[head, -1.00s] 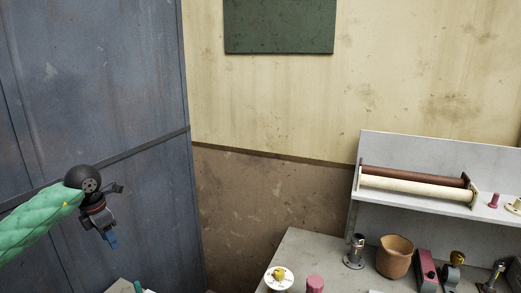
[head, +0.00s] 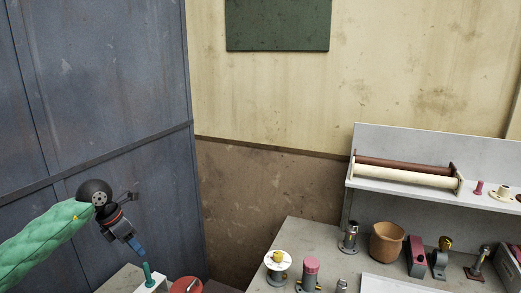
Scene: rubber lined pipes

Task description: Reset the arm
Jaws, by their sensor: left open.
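My left arm, in a green quilted sleeve, comes in from the left in the head view. My left gripper (head: 138,246) hangs from it, pointing down and slightly right, with blue fingertips. It is open, and nothing shows between its fingers. It is in front of the blue-grey metal panels (head: 85,110), above a white block with a green upright handle (head: 147,273) at the bottom edge. My right gripper is not in view.
A grey workbench (head: 325,238) at right holds a white-flanged pipe piece (head: 278,262), a pink-topped piece (head: 311,270), a brown pot (head: 387,242) and several metal fittings. A shelf (head: 485,205) above carries two long rollers (head: 405,174). A red round item (head: 186,285) sits at the bottom.

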